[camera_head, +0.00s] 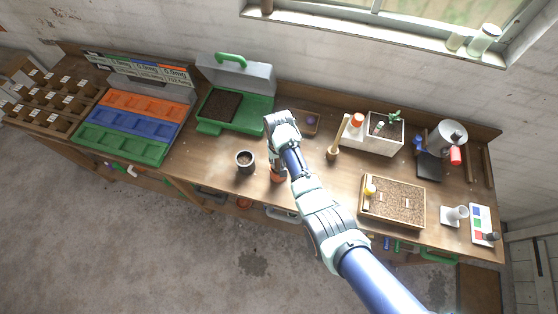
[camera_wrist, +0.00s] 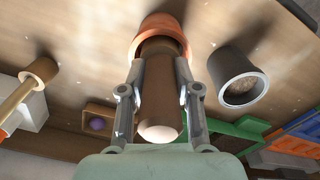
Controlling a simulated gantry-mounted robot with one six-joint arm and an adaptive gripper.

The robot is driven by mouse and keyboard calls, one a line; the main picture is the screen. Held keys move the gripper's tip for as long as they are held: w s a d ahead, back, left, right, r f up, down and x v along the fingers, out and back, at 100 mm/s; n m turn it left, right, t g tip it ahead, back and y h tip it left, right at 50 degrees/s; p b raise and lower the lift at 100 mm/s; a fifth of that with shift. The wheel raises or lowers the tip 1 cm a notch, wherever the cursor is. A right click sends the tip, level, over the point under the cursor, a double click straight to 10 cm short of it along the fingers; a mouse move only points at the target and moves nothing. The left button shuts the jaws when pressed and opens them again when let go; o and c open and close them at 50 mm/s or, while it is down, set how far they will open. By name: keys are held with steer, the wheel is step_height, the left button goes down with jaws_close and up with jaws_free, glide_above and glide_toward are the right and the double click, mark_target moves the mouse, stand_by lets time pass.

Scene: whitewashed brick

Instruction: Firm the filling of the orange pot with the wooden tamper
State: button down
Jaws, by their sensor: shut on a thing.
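My gripper (camera_wrist: 160,72) is shut on the wooden tamper (camera_wrist: 160,98), a dark brown rod with a pale rounded near end. The orange pot (camera_wrist: 165,22) stands on the bench just beyond my fingertips. The tamper lines up with the pot's mouth; its far end is hidden, and I cannot tell whether it touches the filling. In the head view the orange pot (camera_head: 277,175) shows partly, below my gripper (camera_head: 271,160). The pot's filling is hidden.
A dark pot (camera_head: 245,161) with filling stands close to the left. A light wooden tool with a round brown base (camera_head: 333,154) stands to the right. A green-based box (camera_head: 262,112) is behind, and a gravel tray (camera_head: 410,219) is farther right.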

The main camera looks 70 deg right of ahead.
steer(key=shift+r+p, duration=5)
steer(key=shift+r, duration=0.4)
